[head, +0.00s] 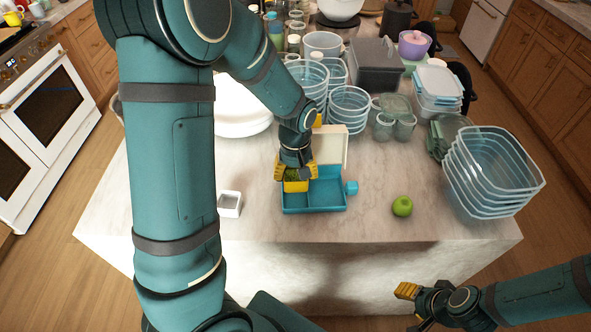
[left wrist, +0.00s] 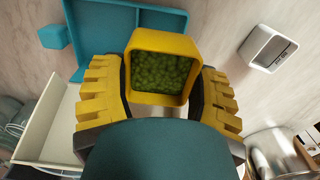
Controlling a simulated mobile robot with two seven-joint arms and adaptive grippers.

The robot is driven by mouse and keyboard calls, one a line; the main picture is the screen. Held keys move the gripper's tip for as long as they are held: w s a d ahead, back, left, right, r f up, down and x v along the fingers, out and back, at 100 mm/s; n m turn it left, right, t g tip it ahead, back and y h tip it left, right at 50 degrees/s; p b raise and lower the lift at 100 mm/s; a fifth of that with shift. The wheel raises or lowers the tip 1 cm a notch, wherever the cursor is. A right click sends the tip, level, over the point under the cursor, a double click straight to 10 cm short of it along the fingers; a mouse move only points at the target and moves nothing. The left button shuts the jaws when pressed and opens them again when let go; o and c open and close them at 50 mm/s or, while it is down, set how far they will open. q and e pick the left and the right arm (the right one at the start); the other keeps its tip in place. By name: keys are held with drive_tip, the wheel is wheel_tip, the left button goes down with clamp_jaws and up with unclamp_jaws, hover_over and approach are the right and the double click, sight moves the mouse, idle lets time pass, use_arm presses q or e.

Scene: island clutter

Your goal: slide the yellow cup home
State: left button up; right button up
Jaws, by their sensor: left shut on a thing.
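The yellow cup (head: 296,186) is square and full of small green pieces, which show plainly in the left wrist view (left wrist: 160,74). My left gripper (head: 296,172) is shut on it, with a yellow finger on each side. The cup is over the left compartment of the blue lunch box (head: 325,198). I cannot tell whether it touches the box floor. The box also shows behind the cup in the left wrist view (left wrist: 100,14). Its cream lid (head: 331,145) stands open at the back. My right gripper (head: 407,290) is low, in front of the island, away from the box; its opening is unclear.
A small blue block (head: 351,187) sits right of the box. A small white square container (head: 229,204) is to the left and a green apple (head: 402,205) to the right. Stacked clear tubs (head: 490,172) and other containers crowd the right and back. The front counter is mostly clear.

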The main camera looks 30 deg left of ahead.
use_arm(q)
drive_tip(key=shift+f, duration=0.1)
drive_tip(key=shift+f+b, duration=2.25)
drive_tip(key=shift+f, duration=0.55)
drive_tip(key=shift+f+b, duration=1.1)
drive_tip(key=shift+f, duration=0.45)
drive_tip(key=o, duration=1.2)
drive_tip(key=shift+o, duration=0.2)
drive_tip(key=shift+r, duration=0.1)
wheel_tip(320, 180, up, 12)
